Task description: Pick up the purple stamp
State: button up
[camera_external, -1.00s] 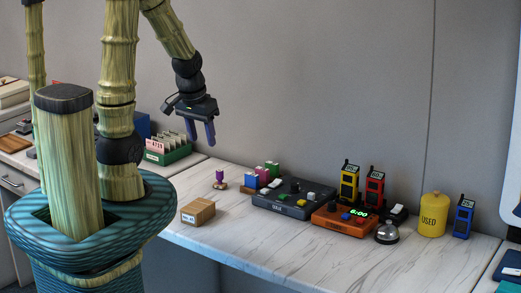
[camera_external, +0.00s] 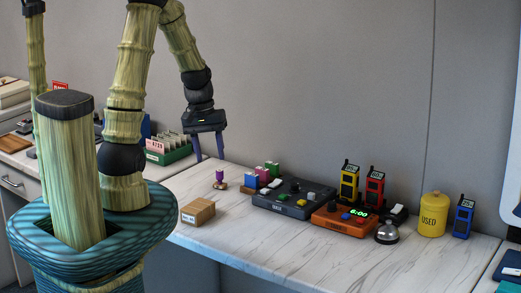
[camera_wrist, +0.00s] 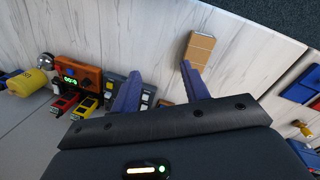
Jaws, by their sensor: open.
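The purple stamp (camera_external: 220,176) stands upright on the white counter in the external view, a small purple top on a darker base. My gripper (camera_external: 209,158) points down above and slightly left of it in that picture, its two fingers apart and empty. In the wrist view my gripper (camera_wrist: 160,75) also shows with its fingers spread over the counter. I cannot make out the purple stamp there; the gripper body may hide it.
A cardboard box (camera_external: 198,211) lies in front of the stamp. Small coloured blocks (camera_external: 262,172) and a grey control box (camera_external: 284,203) stand to its right. An orange clock box (camera_external: 343,218), handsets and a yellow canister (camera_external: 432,215) are farther right. A green file box (camera_external: 172,154) is behind left.

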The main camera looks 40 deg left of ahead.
jog(key=w+a+f+n+h+b, duration=0.1)
jog(key=w+f+n+h+b, duration=0.1)
jog(key=w+f+n+h, duration=0.3)
jog(key=n+t+h+b, duration=0.5)
jog(key=n+t+h, duration=0.15)
jog(key=n, duration=0.45)
send_over(220, 179)
jog(key=s+d, duration=0.3)
jog(key=s, duration=0.2)
notch_tip(220, 179, down, 7)
jog(key=w+a+n+t, duration=0.2)
jog(key=a+n+t, duration=0.2)
jog(key=a, duration=0.3)
jog(key=shift+w+a+t+b, duration=0.35)
jog(key=shift+t+b, duration=0.05)
jog(key=shift+t, duration=0.05)
jog(key=shift+f, duration=2.95)
